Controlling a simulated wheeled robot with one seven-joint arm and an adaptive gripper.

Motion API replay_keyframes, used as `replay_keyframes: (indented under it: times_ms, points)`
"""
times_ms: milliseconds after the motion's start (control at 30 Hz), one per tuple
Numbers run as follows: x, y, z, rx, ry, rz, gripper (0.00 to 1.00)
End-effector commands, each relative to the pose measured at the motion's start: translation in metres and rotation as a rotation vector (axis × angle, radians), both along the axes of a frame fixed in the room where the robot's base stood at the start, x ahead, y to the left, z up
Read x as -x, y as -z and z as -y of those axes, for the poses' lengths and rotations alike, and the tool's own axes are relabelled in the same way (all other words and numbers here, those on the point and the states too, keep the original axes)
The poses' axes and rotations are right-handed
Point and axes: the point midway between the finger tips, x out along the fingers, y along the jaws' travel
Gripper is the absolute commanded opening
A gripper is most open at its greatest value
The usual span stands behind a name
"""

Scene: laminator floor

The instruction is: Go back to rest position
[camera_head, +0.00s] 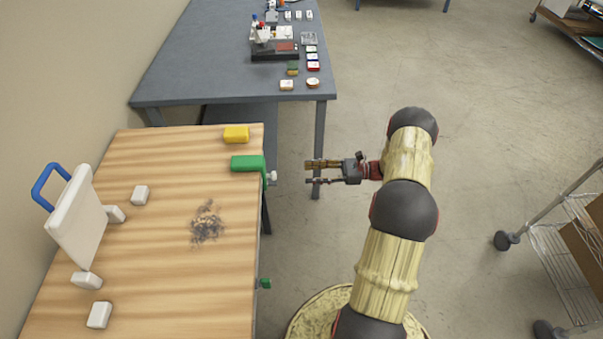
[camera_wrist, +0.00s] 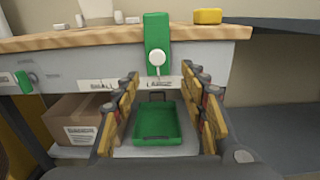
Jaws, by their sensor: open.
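My gripper (camera_head: 320,172) is open and empty. In the head view it hangs in the air just right of the wooden table's edge, apart from the green clamp-like block (camera_head: 248,163) at that edge. In the wrist view my gripper's fingers (camera_wrist: 165,115) stand wide apart. The green block (camera_wrist: 158,45) with a round white knob shows ahead, above and between them. A green tray (camera_wrist: 157,123) shows between the fingers on a lower shelf, farther off. Nothing is between the fingertips.
The wooden table (camera_head: 150,230) holds a yellow block (camera_head: 236,134), a white panel with a blue handle (camera_head: 76,215), several white blocks and a dark debris pile (camera_head: 206,224). A grey table (camera_head: 210,60) stands behind. A wire cart (camera_head: 565,250) is at right. Open floor lies between.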

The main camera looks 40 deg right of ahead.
Motion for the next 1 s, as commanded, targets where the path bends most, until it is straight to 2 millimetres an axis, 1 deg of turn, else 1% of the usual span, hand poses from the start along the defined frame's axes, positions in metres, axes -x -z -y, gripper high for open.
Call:
replay_keyframes:
  times_ms: [167,700,767,833,967,1000]
  points:
    - [0.004,0.000,0.005,0.000,0.000,-0.001,0.43]
    - [0.003,0.001,0.005,0.007,0.000,0.007,0.43]
    - [0.002,0.007,0.005,0.036,0.005,0.008,0.43]
    - [0.007,0.021,0.002,0.084,-0.013,-0.004,0.43]
    - [0.031,0.049,-0.018,0.146,-0.073,-0.053,0.43]
    - [0.041,0.057,-0.025,0.168,-0.098,-0.068,0.43]
